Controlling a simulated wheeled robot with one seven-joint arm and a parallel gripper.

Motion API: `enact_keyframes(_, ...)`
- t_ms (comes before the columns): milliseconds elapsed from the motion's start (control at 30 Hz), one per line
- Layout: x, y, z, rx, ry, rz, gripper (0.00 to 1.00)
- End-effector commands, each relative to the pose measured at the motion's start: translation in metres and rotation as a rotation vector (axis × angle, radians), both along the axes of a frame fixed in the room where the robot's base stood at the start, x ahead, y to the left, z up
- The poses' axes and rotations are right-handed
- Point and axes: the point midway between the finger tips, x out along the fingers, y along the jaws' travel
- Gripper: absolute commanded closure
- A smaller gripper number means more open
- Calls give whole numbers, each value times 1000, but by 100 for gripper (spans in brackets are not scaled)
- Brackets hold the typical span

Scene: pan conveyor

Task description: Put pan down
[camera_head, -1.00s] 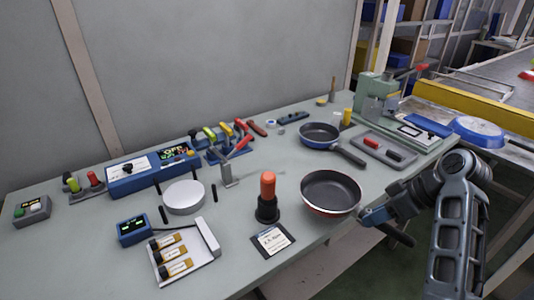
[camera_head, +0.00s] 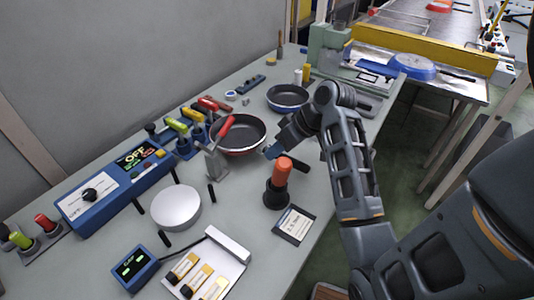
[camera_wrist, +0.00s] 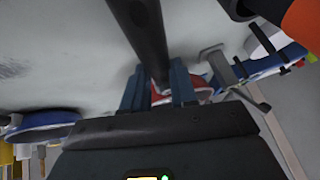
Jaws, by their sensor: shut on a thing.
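The dark pan with a red outside (camera_head: 238,148) is over the workbench, beyond the orange-topped black stand (camera_head: 282,172). Its open side faces up and looks roughly level. I cannot tell whether its base touches the bench. My gripper (camera_head: 274,151) is shut on its dark handle (camera_head: 297,164). In the wrist view the handle (camera_wrist: 140,35) passes between the fingers of my gripper (camera_wrist: 158,88), and a piece of the red pan (camera_wrist: 197,83) shows behind them. The grey toggle clamp (camera_head: 216,162) stands close against the pan's left front side in the picture.
A blue pan (camera_head: 288,103) stands on the bench (camera_head: 330,185) farther back. Red and yellow-handled clamps (camera_head: 190,132) sit left of the held pan. A round white plate (camera_head: 175,207) and a blue control box (camera_head: 117,188) lie nearer. Another blue pan (camera_head: 410,67) is by the conveyor.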

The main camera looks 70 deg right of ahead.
Motion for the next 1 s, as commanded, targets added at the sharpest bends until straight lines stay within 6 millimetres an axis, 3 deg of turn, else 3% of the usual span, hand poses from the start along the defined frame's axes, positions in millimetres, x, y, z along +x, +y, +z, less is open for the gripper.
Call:
enact_keyframes(200, 26, 2, 1, -2, -2, 2, 100)
enact_keyframes(367, 27, 2, -7, 0, -1, -1, 100)
enact_keyframes(600, 27, 2, -34, 0, -1, -1, 100)
enact_keyframes(900, 27, 2, -36, -2, -2, 1, 100)
enact_keyframes(933, 27, 3, -37, -1, 0, 1, 72)
enact_keyframes(1000, 27, 3, -37, -1, 0, 1, 65)
